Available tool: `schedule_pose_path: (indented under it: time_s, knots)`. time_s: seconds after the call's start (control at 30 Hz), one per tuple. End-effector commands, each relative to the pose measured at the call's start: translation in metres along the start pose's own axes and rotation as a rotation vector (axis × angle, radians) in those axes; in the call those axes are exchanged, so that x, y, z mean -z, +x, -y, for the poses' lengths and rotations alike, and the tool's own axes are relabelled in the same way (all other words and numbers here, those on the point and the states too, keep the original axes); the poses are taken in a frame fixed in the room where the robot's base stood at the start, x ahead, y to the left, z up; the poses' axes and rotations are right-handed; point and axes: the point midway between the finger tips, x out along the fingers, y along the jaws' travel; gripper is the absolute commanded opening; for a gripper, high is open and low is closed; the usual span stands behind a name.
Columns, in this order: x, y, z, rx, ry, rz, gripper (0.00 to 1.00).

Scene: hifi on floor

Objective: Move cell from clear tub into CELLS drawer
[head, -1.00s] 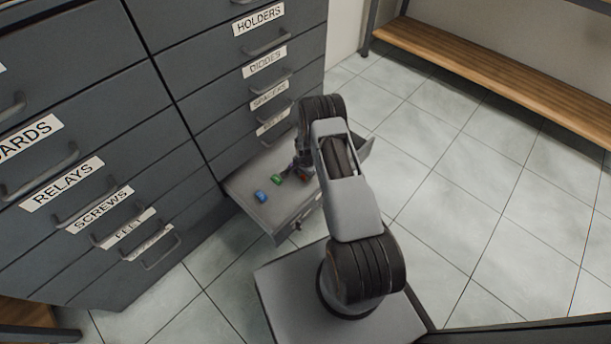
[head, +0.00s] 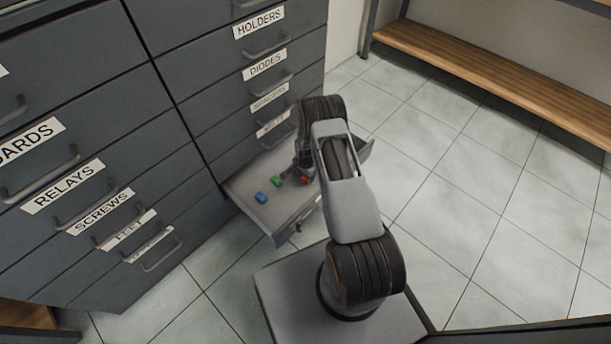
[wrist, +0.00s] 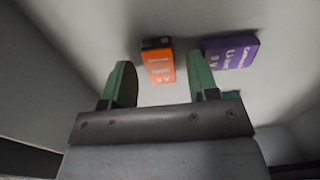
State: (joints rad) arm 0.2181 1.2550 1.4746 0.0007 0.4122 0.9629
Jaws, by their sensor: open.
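An open drawer (head: 262,210) juts out low from the cabinet, under a label that is too blurred to read. Small blocks lie in it: a blue one (head: 262,197), a green one (head: 277,181) and an orange one (head: 304,180). My gripper (head: 300,170) is down in the drawer beside the orange block. In the wrist view my gripper (wrist: 161,70) is open and empty, with green fingertips. The orange block (wrist: 158,62) lies ahead between the fingertips. A purple block (wrist: 231,51) lies just right of the right fingertip. No clear tub shows.
The dark cabinet (head: 165,60) has several shut, labelled drawers with bar handles. A wooden bench (head: 490,65) stands at the back right. The tiled floor (head: 470,210) to the right is clear. Drawer walls rise close around my gripper.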

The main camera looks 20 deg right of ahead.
Motion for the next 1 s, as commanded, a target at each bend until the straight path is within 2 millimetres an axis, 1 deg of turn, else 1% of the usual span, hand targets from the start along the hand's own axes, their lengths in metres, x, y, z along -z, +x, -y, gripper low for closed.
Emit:
schedule_pose_path:
  time_s: [0.03, 0.3, 0.5, 0.67, 0.77, 0.87, 0.97, 1.0]
  knots:
    - [0.001, -0.013, 0.001, 0.003, 0.000, -0.002, 0.54]
    - [0.001, -0.066, 0.001, 0.003, 0.000, -0.002, 0.54]
    - [0.000, -0.097, 0.001, 0.002, 0.000, -0.001, 0.54]
    - [0.000, -0.111, 0.001, 0.002, -0.001, -0.001, 0.54]
    - [-0.001, -0.128, 0.003, 0.007, -0.024, -0.005, 0.54]
    - [-0.006, -0.164, 0.008, 0.023, -0.091, -0.017, 0.54]
    - [-0.018, -0.218, 0.008, 0.042, -0.204, -0.033, 0.54]
    - [-0.025, -0.243, 0.006, 0.051, -0.260, -0.041, 0.54]
